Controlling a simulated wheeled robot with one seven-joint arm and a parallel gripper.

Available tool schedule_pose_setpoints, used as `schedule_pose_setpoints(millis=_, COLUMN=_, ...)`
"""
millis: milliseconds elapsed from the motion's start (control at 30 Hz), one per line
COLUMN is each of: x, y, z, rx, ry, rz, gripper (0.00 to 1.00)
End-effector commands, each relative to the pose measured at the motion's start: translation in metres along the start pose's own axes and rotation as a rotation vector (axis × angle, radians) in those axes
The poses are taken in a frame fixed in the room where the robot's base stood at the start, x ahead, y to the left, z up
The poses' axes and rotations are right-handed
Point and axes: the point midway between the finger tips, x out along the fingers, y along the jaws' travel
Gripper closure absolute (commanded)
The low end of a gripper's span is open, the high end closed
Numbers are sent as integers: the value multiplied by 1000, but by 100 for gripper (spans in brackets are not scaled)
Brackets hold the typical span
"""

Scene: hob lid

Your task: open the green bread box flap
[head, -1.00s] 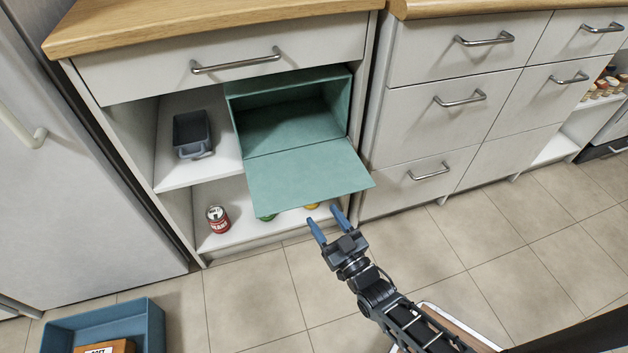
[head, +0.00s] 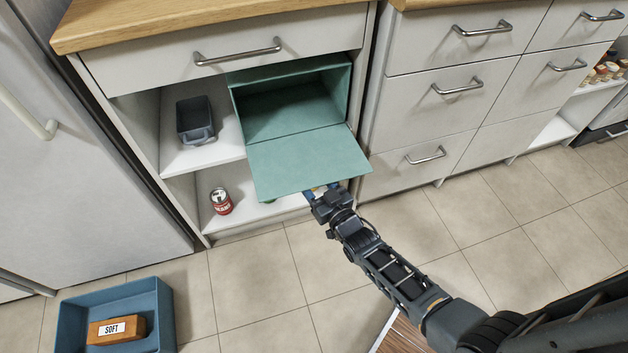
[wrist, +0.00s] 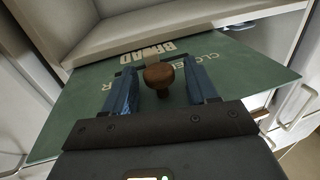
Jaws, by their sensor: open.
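The green bread box (head: 290,108) sits on the upper shelf of the open cabinet bay. Its green flap (head: 305,162) is swung down and out, showing the dark inside of the box. In the wrist view the flap's lettered outer face (wrist: 85,105) fills the middle, with a round brown knob (wrist: 158,75) on it. My gripper (head: 318,192) is at the flap's front edge, its fingers partly hidden beneath it. In the wrist view my gripper's blue fingers are open on either side of the knob, with no clear grip on it.
A dark grey bin (head: 196,122) stands left of the box. A red can (head: 221,201) stands on the lower shelf (head: 240,212). A blue crate (head: 165,315) holding an orange block marked SOFT (head: 117,329) is on the floor. Closed drawers (head: 440,105) are at right.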

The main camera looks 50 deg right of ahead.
Motion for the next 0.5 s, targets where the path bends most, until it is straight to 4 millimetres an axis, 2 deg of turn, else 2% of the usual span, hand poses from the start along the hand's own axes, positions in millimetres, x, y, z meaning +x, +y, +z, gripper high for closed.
schedule_pose_setpoints(millis=100, x=6, y=0, z=0, rx=0, ry=0, rz=0, gripper=42)
schedule_pose_setpoints(millis=367, x=7, y=0, z=0, rx=0, ry=0, rz=0, gripper=42)
schedule_pose_setpoints(millis=500, x=7, y=0, z=0, rx=0, ry=0, rz=0, gripper=55)
